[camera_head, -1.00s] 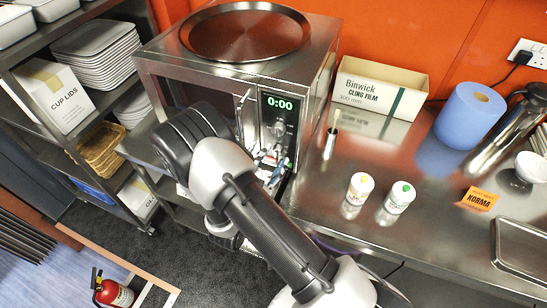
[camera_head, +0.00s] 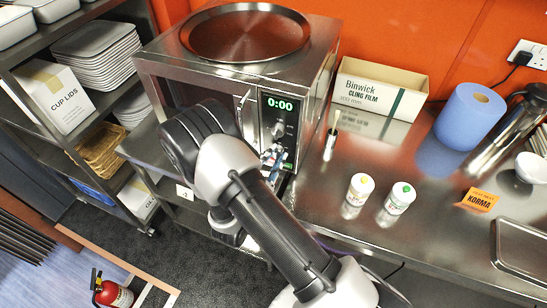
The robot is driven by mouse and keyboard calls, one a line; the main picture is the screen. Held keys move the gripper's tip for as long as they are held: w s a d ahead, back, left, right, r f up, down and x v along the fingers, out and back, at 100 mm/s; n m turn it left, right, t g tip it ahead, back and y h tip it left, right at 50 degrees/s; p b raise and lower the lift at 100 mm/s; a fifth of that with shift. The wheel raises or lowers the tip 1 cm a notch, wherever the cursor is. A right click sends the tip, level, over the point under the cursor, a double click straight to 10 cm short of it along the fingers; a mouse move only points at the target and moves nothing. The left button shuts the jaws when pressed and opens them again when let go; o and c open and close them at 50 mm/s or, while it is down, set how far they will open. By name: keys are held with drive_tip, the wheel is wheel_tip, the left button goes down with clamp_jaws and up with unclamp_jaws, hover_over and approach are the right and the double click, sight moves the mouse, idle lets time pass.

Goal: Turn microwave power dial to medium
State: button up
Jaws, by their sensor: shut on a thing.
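The steel microwave (camera_head: 215,75) stands on the counter with its front panel (camera_head: 265,120) facing me. Its display (camera_head: 280,104) reads 0:00 in green. A round dial (camera_head: 278,130) shows below the display; its setting is too small to read. My gripper (camera_head: 272,158) is at the lower part of the panel, just below this dial. It is shut on a dial there, which the fingers mostly hide. I cannot read the marks around it. A green button (camera_head: 288,166) shows at the bottom of the panel.
A round steel tray (camera_head: 245,35) lies on top of the microwave. To the right on the counter stand a cling film box (camera_head: 375,95), two small white-bodied shakers (camera_head: 360,186) (camera_head: 400,198) and a blue roll (camera_head: 468,115). A shelf rack (camera_head: 75,110) stands at left.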

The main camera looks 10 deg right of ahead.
clamp_jaws()
drive_tip(key=n, duration=0.5)
drive_tip(key=shift+n, duration=0.3)
drive_tip(key=n+p, duration=0.1)
drive_tip(key=n, duration=0.5)
drive_tip(key=shift+f+t, duration=0.1)
drive_tip(key=shift+t, duration=0.3)
drive_tip(key=shift+n, duration=0.4)
drive_tip(key=o, duration=0.9)
unclamp_jaws()
